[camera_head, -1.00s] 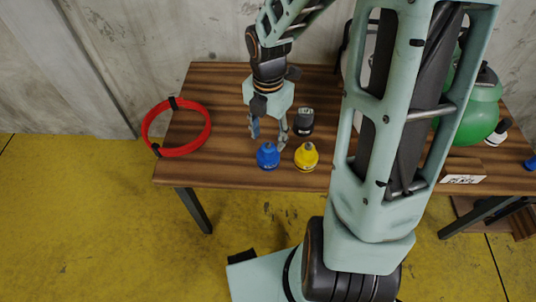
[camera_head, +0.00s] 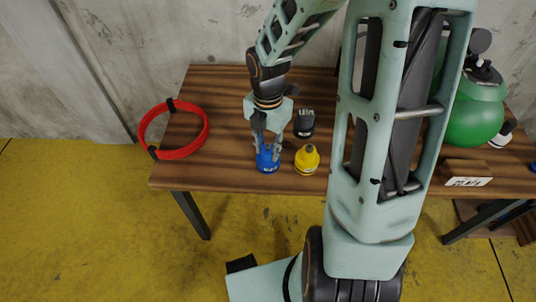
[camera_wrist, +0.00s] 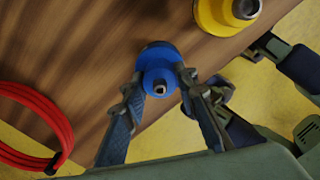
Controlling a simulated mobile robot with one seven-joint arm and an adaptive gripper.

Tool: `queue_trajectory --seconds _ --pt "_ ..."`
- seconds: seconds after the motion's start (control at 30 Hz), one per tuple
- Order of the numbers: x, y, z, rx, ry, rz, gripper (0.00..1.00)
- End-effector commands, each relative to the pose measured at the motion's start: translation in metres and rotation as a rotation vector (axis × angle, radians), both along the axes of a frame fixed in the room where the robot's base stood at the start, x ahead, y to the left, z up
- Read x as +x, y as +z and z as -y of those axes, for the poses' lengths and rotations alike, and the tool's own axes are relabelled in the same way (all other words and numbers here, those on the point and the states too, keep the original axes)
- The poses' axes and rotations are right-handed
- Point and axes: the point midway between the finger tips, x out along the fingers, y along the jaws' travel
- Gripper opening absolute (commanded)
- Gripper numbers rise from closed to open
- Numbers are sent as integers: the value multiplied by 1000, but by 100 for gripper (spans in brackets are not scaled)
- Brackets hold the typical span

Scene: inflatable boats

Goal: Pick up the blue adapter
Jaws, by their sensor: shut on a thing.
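The blue adapter (camera_head: 268,163) stands upright on the wooden table near its front edge, left of the yellow adapter. My gripper (camera_head: 267,148) reaches down over it, with a finger on each side, shut on its upper part. In the wrist view the blue adapter (camera_wrist: 160,72) sits between the two fingertips (camera_wrist: 160,84), its nozzle facing the camera. It appears to rest on the table; I see no clear gap under it.
A yellow adapter (camera_head: 307,160) stands close on the right, with a dark adapter (camera_head: 304,123) behind it. A red hose coil (camera_head: 148,128) lies at the table's left end. A green tank (camera_head: 474,121) and a wooden block with a label (camera_head: 466,181) are at the right.

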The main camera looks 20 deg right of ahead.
Motion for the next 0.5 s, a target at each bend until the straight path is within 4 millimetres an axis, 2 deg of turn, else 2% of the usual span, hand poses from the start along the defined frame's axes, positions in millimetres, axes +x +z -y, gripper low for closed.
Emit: queue_trajectory --seconds 0.03,0.1,0.37,0.5 --pt "0 0 0 0 0 0 9" --pt "0 0 0 0 0 0 1" --pt "0 1 0 -1 0 1 1" --pt "0 9 0 0 -1 1 1"
